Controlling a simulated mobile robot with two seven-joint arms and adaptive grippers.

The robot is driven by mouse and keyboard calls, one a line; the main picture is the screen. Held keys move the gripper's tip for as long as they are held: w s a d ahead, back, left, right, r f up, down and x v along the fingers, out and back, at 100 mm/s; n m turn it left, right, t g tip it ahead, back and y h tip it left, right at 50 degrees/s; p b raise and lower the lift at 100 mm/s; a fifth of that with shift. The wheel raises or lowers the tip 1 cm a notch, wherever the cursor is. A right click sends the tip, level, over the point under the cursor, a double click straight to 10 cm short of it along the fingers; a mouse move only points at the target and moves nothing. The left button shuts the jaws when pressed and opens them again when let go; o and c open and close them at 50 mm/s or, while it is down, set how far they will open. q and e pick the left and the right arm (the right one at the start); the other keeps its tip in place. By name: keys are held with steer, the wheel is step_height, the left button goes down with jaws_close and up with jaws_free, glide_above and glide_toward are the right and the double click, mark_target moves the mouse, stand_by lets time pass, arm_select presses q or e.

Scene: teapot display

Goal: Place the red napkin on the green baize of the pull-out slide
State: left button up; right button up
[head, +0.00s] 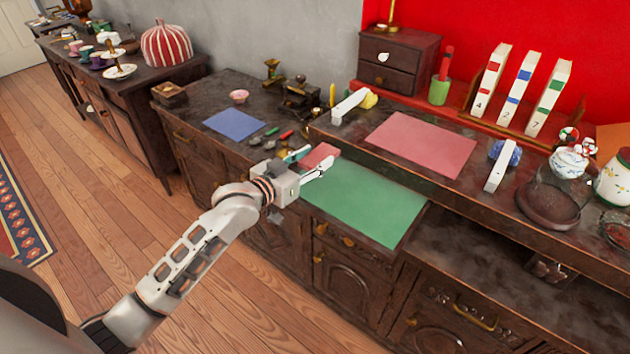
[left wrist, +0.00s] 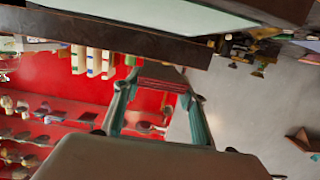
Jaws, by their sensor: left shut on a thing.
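The red napkin (head: 318,157) is a small folded piece held between the fingertips of my left gripper (head: 311,164). In the left wrist view the red napkin (left wrist: 162,85) shows edge-on between the two greenish fingers of my left gripper (left wrist: 161,92), which are shut on it. The green baize (head: 368,204) covers the pulled-out slide below the counter's top. In the head view the napkin and gripper overlap the baize's far left corner. Whether the napkin touches it, I cannot tell. My right gripper is not in view.
The raised counter edge runs behind the baize, with a pink mat (head: 420,144) on top. A blue mat (head: 234,124) and small tools lie on the lower top to the left. White binders (head: 525,87) and a teapot (head: 569,162) stand to the right. Most of the baize is bare.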

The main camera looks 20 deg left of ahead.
mark_target(314, 184)
arm_select(q)
steer(key=shift+f, duration=0.65)
step_height(314, 184, down, 5)
steer(key=shift+f+b, duration=0.1)
steer(key=shift+b, duration=0.8)
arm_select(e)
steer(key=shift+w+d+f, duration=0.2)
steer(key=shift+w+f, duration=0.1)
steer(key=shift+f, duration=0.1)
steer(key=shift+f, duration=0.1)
arm_select(q)
steer(key=o, duration=1.1)
steer(key=shift+f, duration=0.1)
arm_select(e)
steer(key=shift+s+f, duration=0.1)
